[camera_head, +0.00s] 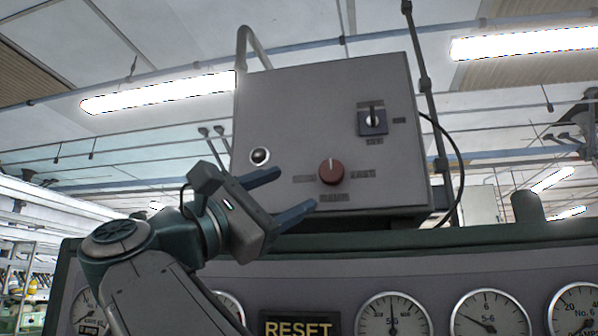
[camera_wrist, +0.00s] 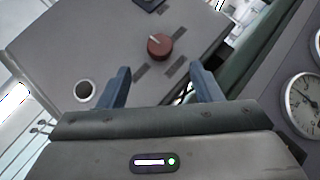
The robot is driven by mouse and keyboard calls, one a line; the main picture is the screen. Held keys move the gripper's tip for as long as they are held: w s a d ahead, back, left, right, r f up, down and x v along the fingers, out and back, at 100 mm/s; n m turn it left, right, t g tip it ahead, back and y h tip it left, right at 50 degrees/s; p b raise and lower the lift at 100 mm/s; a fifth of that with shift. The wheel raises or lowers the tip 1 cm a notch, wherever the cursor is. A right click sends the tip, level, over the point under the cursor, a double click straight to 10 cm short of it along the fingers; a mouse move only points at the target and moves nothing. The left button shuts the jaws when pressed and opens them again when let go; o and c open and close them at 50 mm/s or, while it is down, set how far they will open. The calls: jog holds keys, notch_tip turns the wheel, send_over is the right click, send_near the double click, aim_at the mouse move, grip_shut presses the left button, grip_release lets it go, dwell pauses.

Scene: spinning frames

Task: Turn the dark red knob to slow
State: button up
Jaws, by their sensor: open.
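The dark red knob (camera_head: 331,172) sits low on the front of a grey control box, with small label plates to its left, right and below. Its pale pointer line points about straight up in the head view. The label words are too blurred to read. The knob also shows in the wrist view (camera_wrist: 159,46), beyond the fingertips and about midway between them. My gripper (camera_head: 297,192) is open and empty, to the lower left of the knob in the head view. Its two blue fingers (camera_wrist: 158,80) are apart and do not touch the knob.
The grey box (camera_head: 290,110) also carries a black-and-silver button (camera_head: 260,156) at left and a dark blue switch (camera_head: 373,122) at upper right. Below is a panel with several round gauges (camera_head: 392,316) and a RESET sign (camera_head: 298,327). A black cable (camera_head: 452,150) loops at the box's right.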

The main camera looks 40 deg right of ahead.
aim_at(329, 172)
jog(key=p+x, duration=0.3)
jog(key=x, duration=0.5)
jog(key=shift+r+p, duration=0.2)
jog(key=shift+p, duration=0.2)
jog(key=shift+p+x, duration=0.3)
jog(key=shift+x, duration=0.45)
jog(key=shift+f, duration=0.2)
jog(key=shift+d, duration=0.1)
jog(key=c, duration=1)
